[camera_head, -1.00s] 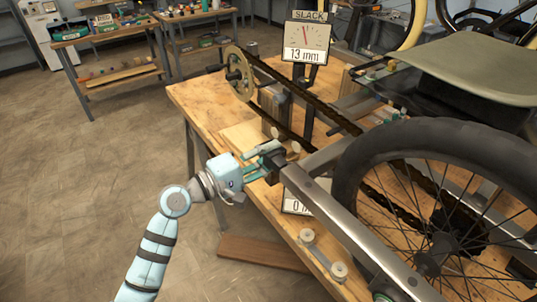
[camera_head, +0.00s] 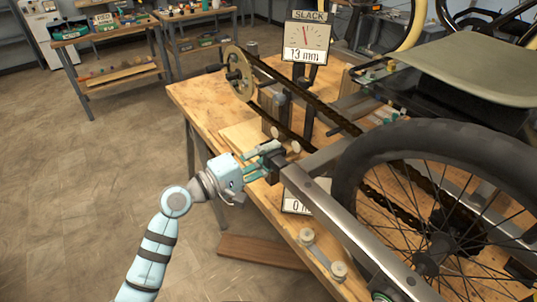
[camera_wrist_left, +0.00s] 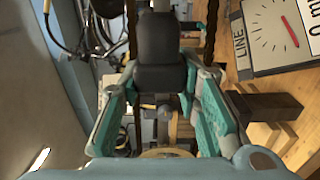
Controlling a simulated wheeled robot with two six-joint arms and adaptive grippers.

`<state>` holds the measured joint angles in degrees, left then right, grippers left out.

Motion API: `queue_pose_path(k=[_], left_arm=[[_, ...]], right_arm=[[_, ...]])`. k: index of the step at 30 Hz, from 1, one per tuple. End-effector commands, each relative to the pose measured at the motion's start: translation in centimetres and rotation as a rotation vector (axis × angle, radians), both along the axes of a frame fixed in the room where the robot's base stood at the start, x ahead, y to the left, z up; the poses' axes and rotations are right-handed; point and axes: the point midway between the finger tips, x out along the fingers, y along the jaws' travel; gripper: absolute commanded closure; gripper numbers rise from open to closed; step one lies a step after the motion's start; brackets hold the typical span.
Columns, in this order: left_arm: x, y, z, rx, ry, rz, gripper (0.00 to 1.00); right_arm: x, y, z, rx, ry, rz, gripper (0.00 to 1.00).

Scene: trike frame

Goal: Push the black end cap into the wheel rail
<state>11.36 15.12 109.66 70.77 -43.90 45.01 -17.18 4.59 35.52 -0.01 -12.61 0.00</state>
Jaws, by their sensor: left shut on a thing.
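The wheel rail (camera_head: 345,225) is a long silver bar running from the lower right up to the bench's left part, beside the wheel. The black end cap (camera_head: 274,163) is at the rail's upper left end. My left gripper (camera_head: 264,159) is shut on the cap, with its teal fingers on either side. In the left wrist view the dark cap (camera_wrist_left: 160,40) sits between the fingertips. I cannot tell how deep the cap sits in the rail, as the fingers and the cap hide the joint. My right gripper is not in view.
The spoked wheel (camera_head: 365,150) stands close right of the rail. A SLACK gauge (camera_head: 307,42) reading 13 mm stands behind, near the chain and chainring (camera_head: 239,74). A LINE gauge (camera_wrist_left: 275,38) is close beside the gripper. Open floor lies left of the workbench (camera_head: 205,100).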

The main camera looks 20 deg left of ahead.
Motion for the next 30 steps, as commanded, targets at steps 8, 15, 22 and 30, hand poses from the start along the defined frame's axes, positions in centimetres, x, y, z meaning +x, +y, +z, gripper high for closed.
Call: queue_pose_path(k=[8, 15, 22, 30], left_arm=[[-0.3, -0.4, 0.0, 0.000, 0.001, 0.000, 0.91], [-0.7, -0.8, 0.0, -0.001, 0.000, -0.001, 0.91], [-1.0, -1.3, 0.0, -0.001, 0.001, 0.000, 0.91], [-1.5, -1.8, 0.0, -0.001, 0.001, 0.000, 0.91]], right_arm=[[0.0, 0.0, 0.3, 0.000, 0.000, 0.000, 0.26], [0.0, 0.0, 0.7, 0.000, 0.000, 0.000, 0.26], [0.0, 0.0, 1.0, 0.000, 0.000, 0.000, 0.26], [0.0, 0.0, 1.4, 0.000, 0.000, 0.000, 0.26]])
